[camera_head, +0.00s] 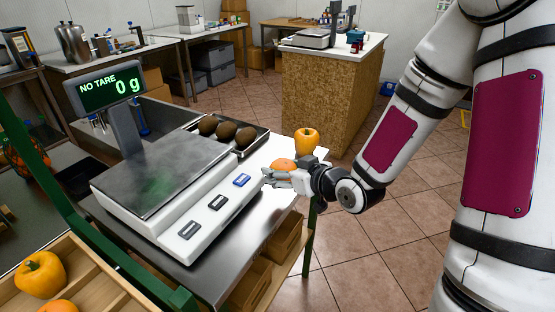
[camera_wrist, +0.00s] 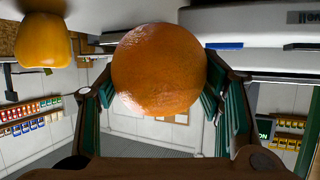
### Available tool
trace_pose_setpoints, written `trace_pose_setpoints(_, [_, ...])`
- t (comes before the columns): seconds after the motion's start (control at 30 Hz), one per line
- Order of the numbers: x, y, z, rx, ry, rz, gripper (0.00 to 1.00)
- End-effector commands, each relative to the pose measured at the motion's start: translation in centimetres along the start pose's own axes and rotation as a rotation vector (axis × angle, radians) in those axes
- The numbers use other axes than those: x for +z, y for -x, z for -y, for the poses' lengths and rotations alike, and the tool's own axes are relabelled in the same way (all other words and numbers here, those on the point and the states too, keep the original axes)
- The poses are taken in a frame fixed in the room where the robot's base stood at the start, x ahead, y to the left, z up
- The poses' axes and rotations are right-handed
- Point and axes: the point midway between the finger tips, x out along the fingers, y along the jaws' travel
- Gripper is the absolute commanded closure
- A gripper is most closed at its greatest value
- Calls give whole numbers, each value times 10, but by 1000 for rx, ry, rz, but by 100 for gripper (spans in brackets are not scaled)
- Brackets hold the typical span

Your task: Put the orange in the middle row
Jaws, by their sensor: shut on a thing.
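An orange (camera_head: 284,164) is between the fingers of my gripper (camera_head: 279,174), just off the right end of the white scale in the head view. In the wrist view the orange (camera_wrist: 158,70) fills the space between the two fingers, and my gripper (camera_wrist: 160,100) is shut on it. Whether the orange touches a surface beneath it is hidden. A wooden rack (camera_head: 92,278) with dividers stands at the lower left of the head view, only partly in frame. Its rows cannot be told apart fully.
A yellow pepper (camera_head: 307,140) stands close behind the orange. The scale (camera_head: 165,185) reads 0 g, and its plate is empty. A black tray (camera_head: 254,146) holds several brown fruits. Another yellow pepper (camera_head: 41,275) and an orange fruit (camera_head: 58,307) sit in the rack. A green post (camera_head: 70,215) crosses beside it.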

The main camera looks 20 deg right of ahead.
Motion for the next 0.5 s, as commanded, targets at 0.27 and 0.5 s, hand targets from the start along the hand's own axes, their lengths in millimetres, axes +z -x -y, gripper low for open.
trace_pose_setpoints(0.27, [-19,-61,-24,1,-1,-4,74])
trace_pose_setpoints(0.5, [-33,-108,-43,1,0,-3,74])
